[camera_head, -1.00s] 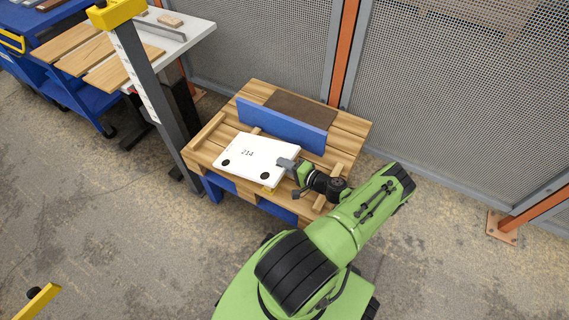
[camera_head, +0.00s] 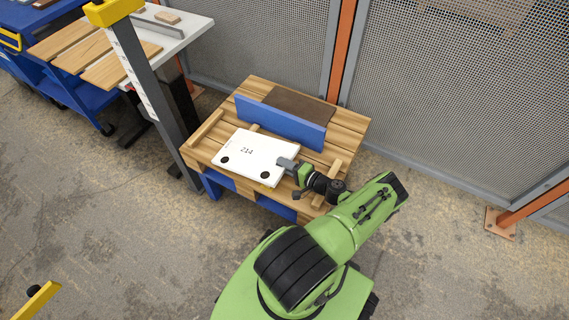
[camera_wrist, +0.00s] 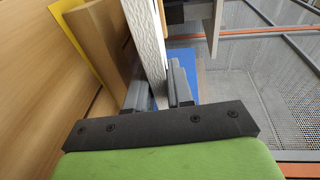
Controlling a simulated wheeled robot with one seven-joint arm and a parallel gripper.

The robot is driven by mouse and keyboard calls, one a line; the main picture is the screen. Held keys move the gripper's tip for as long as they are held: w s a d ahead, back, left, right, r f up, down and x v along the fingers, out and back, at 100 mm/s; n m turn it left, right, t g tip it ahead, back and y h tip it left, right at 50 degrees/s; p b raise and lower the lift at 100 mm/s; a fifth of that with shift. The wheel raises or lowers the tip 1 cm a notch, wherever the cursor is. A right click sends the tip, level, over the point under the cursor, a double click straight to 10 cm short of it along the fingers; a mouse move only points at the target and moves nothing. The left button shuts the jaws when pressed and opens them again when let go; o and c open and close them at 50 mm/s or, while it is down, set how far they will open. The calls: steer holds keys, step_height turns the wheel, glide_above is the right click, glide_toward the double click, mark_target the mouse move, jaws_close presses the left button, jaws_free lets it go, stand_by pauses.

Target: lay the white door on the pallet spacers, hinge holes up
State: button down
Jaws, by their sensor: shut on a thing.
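The white door (camera_head: 254,157) lies flat over the front part of the wooden pallet (camera_head: 344,127), with its two dark round hinge holes and the number 214 facing up. My gripper (camera_head: 286,164) is shut on the door's right edge. In the wrist view the white door edge (camera_wrist: 146,50) runs between the two grey fingers (camera_wrist: 158,92). Light wooden spacers lie on the pallet, one at the left (camera_head: 207,130) and one at the right (camera_head: 336,175). The door hides what is beneath it, so I cannot tell whether it touches a spacer.
A blue upright board (camera_head: 281,124) stands on the pallet just behind the door, with a brown panel (camera_head: 300,106) behind it. A grey post (camera_head: 150,90) with a yellow top stands at the left. Mesh fencing (camera_head: 450,90) closes off the back.

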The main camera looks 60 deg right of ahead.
steer(key=shift+s+f, duration=0.1)
steer(key=shift+f, duration=0.4)
steer(key=c, duration=0.9)
jaws_free()
steer(key=shift+f, duration=0.1)
steer(key=shift+c, duration=0.3)
